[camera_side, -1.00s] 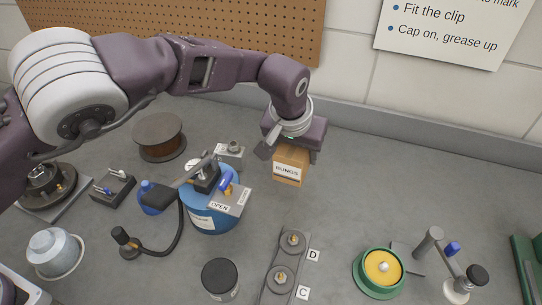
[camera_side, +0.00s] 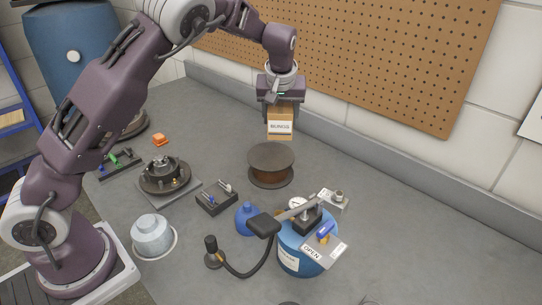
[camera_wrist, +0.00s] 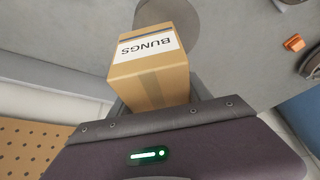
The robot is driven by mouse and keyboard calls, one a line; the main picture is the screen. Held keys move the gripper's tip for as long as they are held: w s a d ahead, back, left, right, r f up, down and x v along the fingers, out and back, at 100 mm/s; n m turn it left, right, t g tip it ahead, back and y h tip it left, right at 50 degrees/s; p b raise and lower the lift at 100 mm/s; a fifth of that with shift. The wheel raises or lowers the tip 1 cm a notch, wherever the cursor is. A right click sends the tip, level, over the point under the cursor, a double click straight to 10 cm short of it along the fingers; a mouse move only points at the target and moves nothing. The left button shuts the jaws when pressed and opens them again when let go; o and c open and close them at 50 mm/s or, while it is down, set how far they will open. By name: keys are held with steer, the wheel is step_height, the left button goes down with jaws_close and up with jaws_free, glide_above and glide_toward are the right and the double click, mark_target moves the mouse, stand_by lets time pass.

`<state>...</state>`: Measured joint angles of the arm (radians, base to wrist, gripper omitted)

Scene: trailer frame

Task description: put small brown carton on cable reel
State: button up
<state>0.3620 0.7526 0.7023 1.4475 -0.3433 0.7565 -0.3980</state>
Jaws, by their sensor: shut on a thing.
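The small brown carton (camera_side: 280,124), with a white label reading BUNGS, is held in my gripper (camera_side: 281,106). My gripper is shut on its upper part, and the carton hangs upright above the cable reel (camera_side: 271,165). The reel is a brown spool standing on the grey bench, its flat round top empty. In the side view a gap shows between the carton's bottom and the reel. In the wrist view the carton (camera_wrist: 150,62) fills the space ahead of my gripper (camera_wrist: 155,100) and partly covers a round grey-brown disc, likely the reel's top (camera_wrist: 168,14).
A blue canister (camera_side: 300,250) with a pump top and OPEN label stands at front right of the reel. A small black block with levers (camera_side: 217,198) is at front left. The pegboard wall (camera_side: 370,60) rises behind. An orange piece (camera_side: 160,139) lies left.

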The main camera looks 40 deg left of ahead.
mark_target(271, 150)
steer(key=a, duration=0.1)
steer(key=s+a, duration=0.1)
steer(key=shift+a+f+n, duration=0.3)
steer(key=shift+a+n, duration=0.05)
steer(key=shift+n, duration=0.05)
step_height(271, 150, down, 9)
steer(key=shift+w+f, duration=0.1)
steer(key=shift+f, duration=0.1)
steer(key=o, duration=1.5)
